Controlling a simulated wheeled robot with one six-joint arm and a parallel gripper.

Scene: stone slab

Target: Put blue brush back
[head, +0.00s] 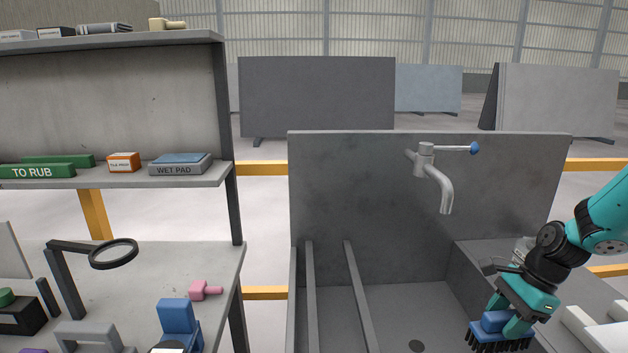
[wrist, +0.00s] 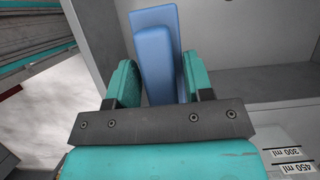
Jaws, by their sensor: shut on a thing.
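The blue brush (head: 488,338) has a blue body and dark bristles that point down. It hangs at the lower right of the head view, over the right part of the grey sink. My gripper (head: 506,326) is shut on the brush's blue grip. In the wrist view the blue brush (wrist: 156,55) stands between the two teal fingers of my gripper (wrist: 158,85). The underside of the bristles is partly cut off by the head view's lower edge, so I cannot tell whether they touch anything.
A grey sink (head: 340,190) with a tap (head: 432,170) fills the middle. At left, a shelf (head: 215,178) holds a wet pad (head: 180,165) and boxes.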

